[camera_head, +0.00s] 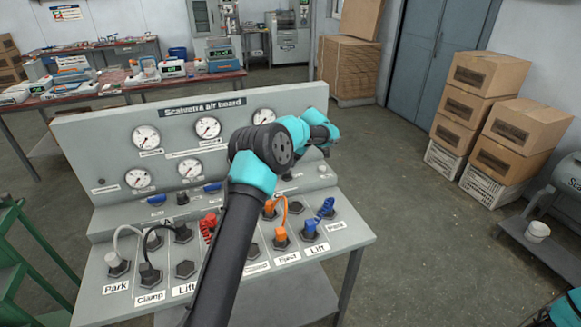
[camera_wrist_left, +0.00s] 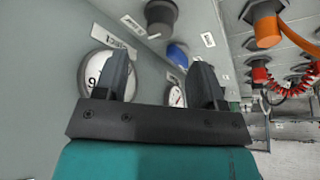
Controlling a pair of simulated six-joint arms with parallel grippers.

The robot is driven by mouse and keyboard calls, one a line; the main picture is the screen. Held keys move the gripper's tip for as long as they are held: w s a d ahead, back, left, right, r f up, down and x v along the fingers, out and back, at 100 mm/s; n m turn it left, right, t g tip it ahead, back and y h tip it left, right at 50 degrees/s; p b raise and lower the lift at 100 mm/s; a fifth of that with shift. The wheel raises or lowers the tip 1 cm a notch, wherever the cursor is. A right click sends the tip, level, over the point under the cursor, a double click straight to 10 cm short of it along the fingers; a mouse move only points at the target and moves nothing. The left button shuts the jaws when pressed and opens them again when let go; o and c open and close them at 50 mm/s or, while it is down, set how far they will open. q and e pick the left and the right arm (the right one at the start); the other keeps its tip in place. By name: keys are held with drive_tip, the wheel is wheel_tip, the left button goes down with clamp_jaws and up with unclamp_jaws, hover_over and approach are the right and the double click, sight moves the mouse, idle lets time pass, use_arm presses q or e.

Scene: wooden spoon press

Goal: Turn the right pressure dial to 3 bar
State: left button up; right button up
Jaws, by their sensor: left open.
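The grey air board (camera_head: 90,140) carries several round white gauges. A dark knob (camera_head: 183,198) sits on the left ledge. Another dark knob (camera_head: 287,176) on the right ledge shows only in part beside my left arm. My left gripper (camera_wrist_left: 158,72) is open and empty, close to the board's right side; its wrist hides the right gauges in the head view. In the left wrist view, a white gauge (camera_wrist_left: 92,72) is partly behind one finger and a dark knob (camera_wrist_left: 160,14) lies beyond the fingertips, apart from them. The dial's reading is not legible. My right gripper is out of view.
A blue valve handle (camera_wrist_left: 178,55) is near the knob. Orange (camera_head: 283,208), blue (camera_head: 318,212) and red (camera_head: 207,227) hoses rise from the sloped lower panel. Cardboard boxes (camera_head: 487,73) stand far right.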

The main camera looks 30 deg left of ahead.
use_arm(q)
drive_tip(key=v, duration=0.9)
drive_tip(key=shift+d+r, duration=0.1)
drive_tip(key=shift+r, duration=0.05)
